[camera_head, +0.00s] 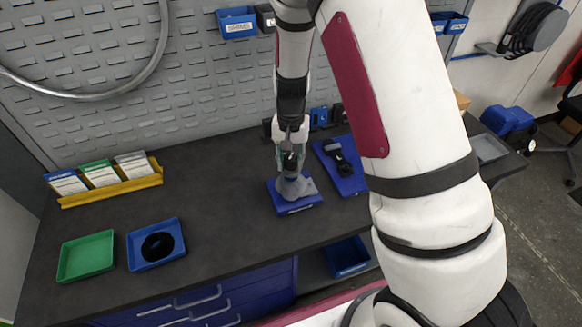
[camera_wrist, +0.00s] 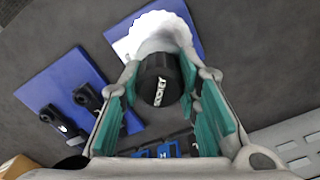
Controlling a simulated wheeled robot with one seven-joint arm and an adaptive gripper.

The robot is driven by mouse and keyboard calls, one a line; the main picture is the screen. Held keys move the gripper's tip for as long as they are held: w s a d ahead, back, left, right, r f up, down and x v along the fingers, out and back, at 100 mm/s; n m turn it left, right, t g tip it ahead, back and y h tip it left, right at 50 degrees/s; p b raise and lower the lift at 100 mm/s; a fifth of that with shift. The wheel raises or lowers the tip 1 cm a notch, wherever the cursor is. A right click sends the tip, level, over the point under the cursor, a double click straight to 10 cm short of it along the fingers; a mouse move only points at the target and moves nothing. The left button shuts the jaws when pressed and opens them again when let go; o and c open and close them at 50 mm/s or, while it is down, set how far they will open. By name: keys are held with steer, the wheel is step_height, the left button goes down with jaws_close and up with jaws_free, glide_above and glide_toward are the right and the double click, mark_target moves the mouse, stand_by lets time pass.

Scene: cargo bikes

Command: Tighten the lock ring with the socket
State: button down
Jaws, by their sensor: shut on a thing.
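My gripper (camera_head: 291,152) points down over the workbench, with its teal-padded fingers closed around the black socket (camera_wrist: 160,80), whose top carries white lettering. Below the socket is a pale, scalloped-edged part (camera_wrist: 160,32), which shows as a grey cone-like shape (camera_head: 293,187) in the head view. It stands on a blue base plate (camera_head: 299,206). The socket is right over this part, but I cannot tell whether they touch. The lock ring itself is not distinguishable; the socket and gripper hide the middle of the part.
Right of the base, a blue mat (camera_head: 349,184) holds black tools (camera_head: 338,157). At left are an empty green tray (camera_head: 86,256) and a blue tray (camera_head: 138,262) holding a black round thing (camera_head: 157,246). A yellow rack (camera_head: 112,189) stands behind. The bench between is clear.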

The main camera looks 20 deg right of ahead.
steer(key=n, duration=0.4)
steer(key=shift+n, duration=0.3)
steer(key=n, duration=1)
steer(key=shift+p, duration=0.3)
steer(key=n, duration=1.1)
steer(key=shift+w, duration=0.1)
steer(key=shift+f, duration=0.9)
